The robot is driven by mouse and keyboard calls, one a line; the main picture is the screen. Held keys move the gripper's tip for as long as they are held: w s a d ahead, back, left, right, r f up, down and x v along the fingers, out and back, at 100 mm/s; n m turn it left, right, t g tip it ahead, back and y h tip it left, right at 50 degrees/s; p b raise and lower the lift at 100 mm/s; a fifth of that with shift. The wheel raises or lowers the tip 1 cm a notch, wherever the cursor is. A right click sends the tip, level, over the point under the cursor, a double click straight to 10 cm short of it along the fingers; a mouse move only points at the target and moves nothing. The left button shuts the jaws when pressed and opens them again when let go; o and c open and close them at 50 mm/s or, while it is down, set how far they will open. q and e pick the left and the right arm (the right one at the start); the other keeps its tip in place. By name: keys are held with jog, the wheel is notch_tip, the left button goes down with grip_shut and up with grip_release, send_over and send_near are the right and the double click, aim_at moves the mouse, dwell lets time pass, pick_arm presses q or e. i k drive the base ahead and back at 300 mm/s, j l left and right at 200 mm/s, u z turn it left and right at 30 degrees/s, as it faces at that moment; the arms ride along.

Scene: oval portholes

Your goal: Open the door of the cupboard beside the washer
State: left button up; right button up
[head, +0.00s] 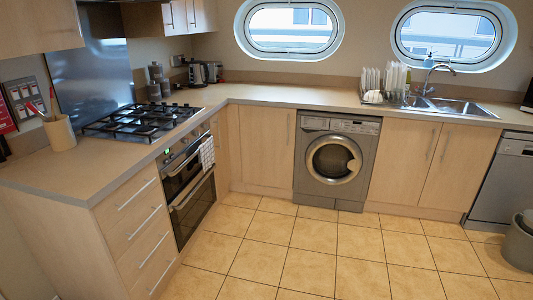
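The grey front-loading washer (335,160) stands under the counter along the back wall, its round door shut. On its left is a pale wood cupboard door (264,147) with a vertical handle (289,130) near its right edge, and it looks shut. On the washer's right is a pair of pale wood cupboard doors, the left one (402,160) and the right one (458,165), both shut. Their vertical handles are close to where the two doors meet. Neither of my grippers shows in the head view.
The tiled floor (310,262) in front of the washer is clear. A drawer unit (135,230) and oven (190,185) line the left side. A dishwasher (505,182) and grey bin (519,242) are at the right. A dish rack (373,97) stands by the sink (455,106).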

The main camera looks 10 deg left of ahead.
aim_at(268, 133)
jog(key=i+j, duration=0.15)
jog(key=i, duration=0.3)
jog(key=i+j+u, duration=0.15)
jog(key=i, duration=0.3)
